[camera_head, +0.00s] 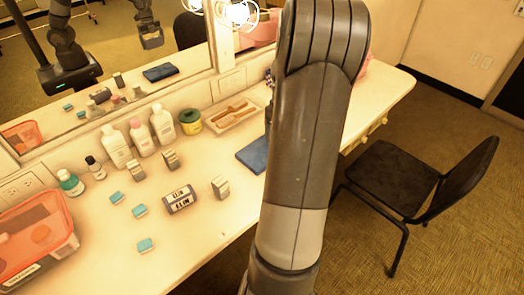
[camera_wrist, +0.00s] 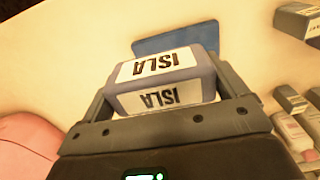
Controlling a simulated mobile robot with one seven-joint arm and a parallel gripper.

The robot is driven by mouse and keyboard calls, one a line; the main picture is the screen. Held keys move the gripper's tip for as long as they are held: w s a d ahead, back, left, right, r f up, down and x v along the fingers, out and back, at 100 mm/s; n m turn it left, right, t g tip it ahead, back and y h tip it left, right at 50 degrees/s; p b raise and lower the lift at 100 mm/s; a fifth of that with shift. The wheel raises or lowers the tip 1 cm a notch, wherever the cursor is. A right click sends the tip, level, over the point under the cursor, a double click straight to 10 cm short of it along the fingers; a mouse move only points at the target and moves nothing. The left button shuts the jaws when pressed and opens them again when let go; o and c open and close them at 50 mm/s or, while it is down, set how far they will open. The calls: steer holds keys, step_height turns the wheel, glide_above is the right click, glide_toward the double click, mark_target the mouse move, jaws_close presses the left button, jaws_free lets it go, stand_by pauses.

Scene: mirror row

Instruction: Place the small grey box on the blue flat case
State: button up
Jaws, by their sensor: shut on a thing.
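A small grey box (camera_wrist: 158,101) with white labels reading ISLA is held in my gripper (camera_wrist: 165,72), one finger against each side, in the wrist view. My arm hides the gripper and this box in the head view. The blue flat case (camera_head: 254,154) lies on the counter, its right part covered by my arm. It also shows in the wrist view (camera_wrist: 176,40), beyond the held box. A gap between the box and the case cannot be judged.
A similar labelled box (camera_head: 180,199), several small grey boxes (camera_head: 220,187) and light-blue blocks (camera_head: 145,245) lie on the counter. White bottles (camera_head: 139,138), a wooden tray (camera_head: 234,114) and a pink-red bin (camera_head: 35,237) line it. A mirror stands behind; a black chair (camera_head: 415,180) stands right.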

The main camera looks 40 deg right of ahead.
steer(key=s+d, duration=0.2)
steer(key=s, duration=0.2)
glide_above(262, 151)
step_height(262, 151, down, 6)
steer(key=shift+d+f, duration=0.1)
steer(key=shift+f, duration=2.1)
steer(key=shift+f, duration=0.1)
steer(key=o, duration=0.7)
steer(key=shift+o, duration=0.2)
